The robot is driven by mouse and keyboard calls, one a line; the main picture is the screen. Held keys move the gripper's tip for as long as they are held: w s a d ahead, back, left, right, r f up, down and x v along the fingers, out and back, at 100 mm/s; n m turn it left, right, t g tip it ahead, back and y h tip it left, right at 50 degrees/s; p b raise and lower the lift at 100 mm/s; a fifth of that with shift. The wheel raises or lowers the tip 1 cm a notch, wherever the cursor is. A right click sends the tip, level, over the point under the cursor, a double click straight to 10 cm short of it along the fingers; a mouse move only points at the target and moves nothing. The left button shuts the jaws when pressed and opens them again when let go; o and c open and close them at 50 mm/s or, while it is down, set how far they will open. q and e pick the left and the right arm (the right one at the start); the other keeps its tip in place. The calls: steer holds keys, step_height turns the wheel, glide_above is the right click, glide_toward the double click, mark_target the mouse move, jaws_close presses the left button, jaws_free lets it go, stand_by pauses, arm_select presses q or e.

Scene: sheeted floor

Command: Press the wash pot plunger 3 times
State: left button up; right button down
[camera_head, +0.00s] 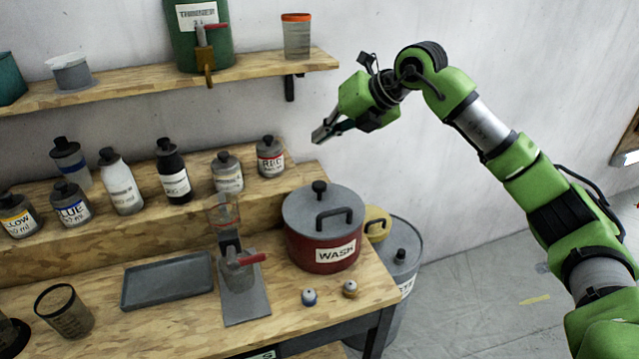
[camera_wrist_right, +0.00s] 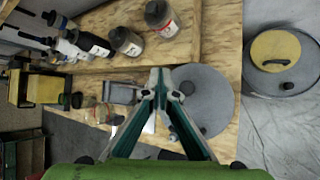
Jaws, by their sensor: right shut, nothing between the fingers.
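The wash pot (camera_head: 322,252) is a red pot labelled WASH with a grey lid, standing upright at the right end of the bench. Its plunger (camera_head: 319,189) is a black knob on top of the lid, beside a black handle (camera_head: 334,216). My right gripper (camera_head: 316,138) is shut and empty, in the air above and behind the pot, clear of the plunger. In the right wrist view my gripper's fingertips (camera_wrist_right: 159,74) meet at a point, and the grey lid (camera_wrist_right: 203,98) shows just right of them. My left gripper is not in view.
Several labelled bottles (camera_head: 121,186) stand on a raised step left of the pot. A dispenser stand with a red lever (camera_head: 242,262) and a grey tray (camera_head: 167,281) are on the bench. A shelf (camera_head: 130,84) holds a green thinner tank (camera_head: 184,45). A grey drum (camera_head: 399,262) stands beyond the bench.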

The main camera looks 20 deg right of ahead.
mark_target(320, 184)
step_height(320, 184, down, 9)
steer(key=b, duration=0.6)
steer(key=shift+r, duration=0.15)
stand_by(1.3)
steer(key=shift+f+b, duration=0.35)
steer(key=shift+f, duration=0.15)
steer(key=shift+s+f+b, duration=0.1)
steer(key=shift+f+b, duration=0.75)
steer(key=shift+f, duration=0.45)
stand_by(0.8)
steer(key=shift+r, duration=0.1)
steer(key=shift+r+p, duration=1.15)
steer(key=shift+r, duration=0.45)
